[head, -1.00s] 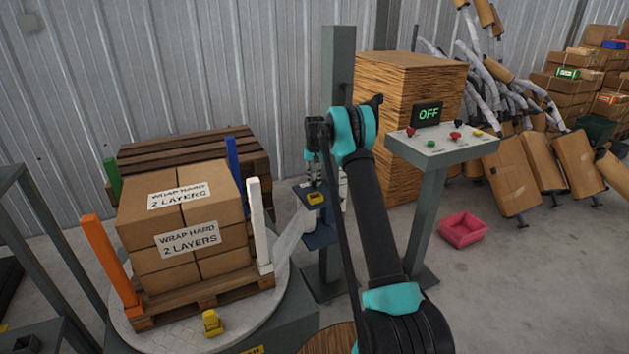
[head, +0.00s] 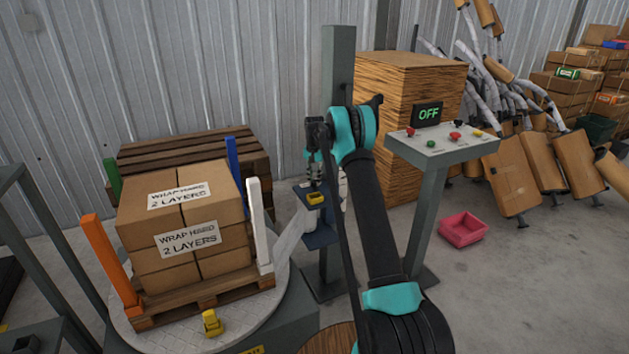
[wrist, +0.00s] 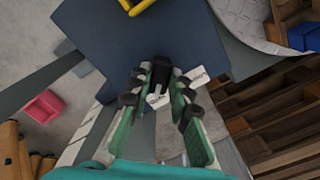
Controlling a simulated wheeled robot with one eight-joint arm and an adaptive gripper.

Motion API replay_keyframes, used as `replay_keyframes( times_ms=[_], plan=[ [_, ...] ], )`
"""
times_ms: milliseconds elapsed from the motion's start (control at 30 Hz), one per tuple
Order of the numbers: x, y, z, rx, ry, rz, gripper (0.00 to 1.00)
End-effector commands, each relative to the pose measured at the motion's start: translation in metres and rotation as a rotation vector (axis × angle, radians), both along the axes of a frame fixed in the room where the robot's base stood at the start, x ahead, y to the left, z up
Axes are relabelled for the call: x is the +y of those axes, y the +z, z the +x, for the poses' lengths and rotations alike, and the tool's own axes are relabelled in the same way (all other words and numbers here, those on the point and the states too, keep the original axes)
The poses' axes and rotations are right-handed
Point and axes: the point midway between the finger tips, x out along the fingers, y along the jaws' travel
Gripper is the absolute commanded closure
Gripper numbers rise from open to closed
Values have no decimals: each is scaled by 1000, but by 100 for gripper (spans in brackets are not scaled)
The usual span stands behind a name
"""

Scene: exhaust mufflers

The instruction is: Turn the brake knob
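In the wrist view a small black knob (wrist: 161,76), which looks like the brake knob, stands on the dark blue carriage (wrist: 140,40) beside a white label. The two teal-and-black fingers of my gripper (wrist: 162,80) lie on either side of it, close by. I cannot tell if they touch it. In the head view my gripper (head: 314,178) points down over the blue carriage (head: 320,238), behind a yellow handle (head: 316,198). The knob itself is not clear in the head view.
The carriage stands by a grey mast (head: 338,80). Wrapping film runs from it to a pallet of cartons (head: 182,240) with a white post (head: 259,225) on the turntable. A control panel (head: 445,145) reading OFF is at the right. A pink bin (head: 463,230) is on the floor.

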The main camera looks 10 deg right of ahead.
Motion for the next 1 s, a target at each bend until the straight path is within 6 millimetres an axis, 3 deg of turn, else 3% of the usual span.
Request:
replay_keyframes(
  times_ms=[167,567,1000],
  plan=[
    [0,0,0,0,0,0,60],
    [0,8,0,0,1,0,60],
    [0,90,0,0,0,0,60]
  ],
)
